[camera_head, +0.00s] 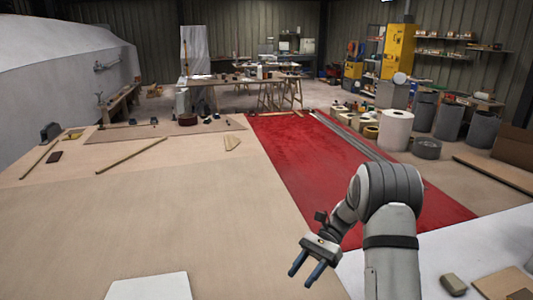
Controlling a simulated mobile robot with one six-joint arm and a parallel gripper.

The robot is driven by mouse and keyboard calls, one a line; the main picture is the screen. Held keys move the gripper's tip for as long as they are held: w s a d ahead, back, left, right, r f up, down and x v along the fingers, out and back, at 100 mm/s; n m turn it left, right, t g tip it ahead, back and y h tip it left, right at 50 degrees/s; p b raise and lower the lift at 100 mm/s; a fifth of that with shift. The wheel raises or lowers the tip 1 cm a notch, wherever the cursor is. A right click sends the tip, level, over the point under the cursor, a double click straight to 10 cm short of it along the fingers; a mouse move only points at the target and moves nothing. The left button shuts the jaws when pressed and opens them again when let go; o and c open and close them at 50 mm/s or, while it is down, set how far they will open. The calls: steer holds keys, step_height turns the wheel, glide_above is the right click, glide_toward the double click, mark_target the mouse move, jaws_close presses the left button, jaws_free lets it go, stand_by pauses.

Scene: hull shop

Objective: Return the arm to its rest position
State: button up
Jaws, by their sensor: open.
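My arm rises from the bottom right of the head view and bends over toward the left. My gripper (307,269) hangs at its end, pointing down and to the left. Its two dark blue-grey fingers are apart, with nothing between them. It shows in front of the tan floor, near the left edge of the red strip (310,160). How high it is above the surface below I cannot tell.
A large white hull (60,60) fills the left. A workbench (235,79) stands at the back. Rolls (395,129) and grey bins (447,122) stand at right. Wooden strips (130,156) lie at left. A white panel (150,287) is at the bottom. The middle floor is clear.

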steer(key=s+d+r+n+t+h, duration=0.2)
steer(key=s+r+n+t+h, duration=0.2)
steer(key=s, duration=0.6)
steer(key=s+d+r+n+t+h+b, duration=0.1)
steer(key=s+d+r+n+t+h, duration=0.2)
steer(key=s+r+n+t+h, duration=0.2)
steer(key=shift+s+r+n+t, duration=0.9)
steer(key=shift+s+r+t, duration=0.65)
steer(key=shift+s+t, duration=0.75)
steer(key=shift+a, duration=0.1)
steer(key=shift+c, duration=0.6)
steer(key=shift+s, duration=0.15)
